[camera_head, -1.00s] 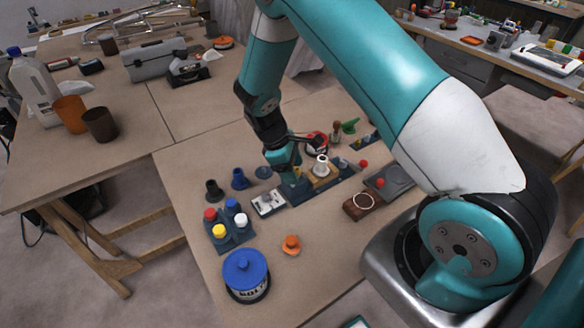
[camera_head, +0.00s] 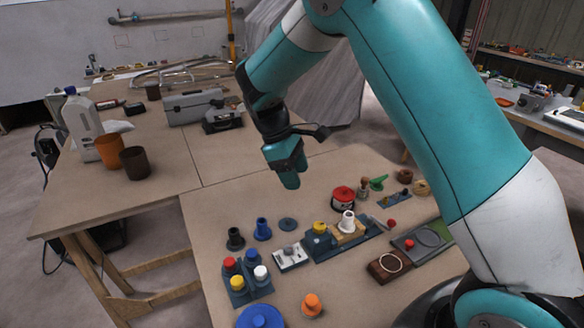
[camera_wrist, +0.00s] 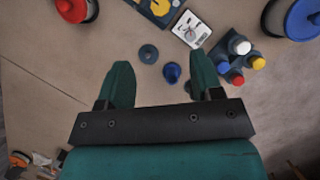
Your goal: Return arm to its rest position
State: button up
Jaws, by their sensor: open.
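My arm is teal and white. It reaches over the wooden table (camera_head: 215,225) in the head view. My gripper (camera_head: 290,180) hangs above the table, fingers pointing down, clear of the objects below. In the wrist view my gripper (camera_wrist: 163,80) shows two teal fingers spread apart with nothing held between them. A blue peg-like piece (camera_wrist: 172,72) and a flat round grey-blue disc (camera_wrist: 148,54) lie on the table below, seen between the fingers.
Below stand a blue block with a yellow knob (camera_head: 320,228), a rack of coloured-cap bottles (camera_head: 246,276), a red round container (camera_head: 343,197) and an orange knob (camera_head: 312,304). The air around my gripper is clear.

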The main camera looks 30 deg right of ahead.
jog(key=shift+v, duration=0.9)
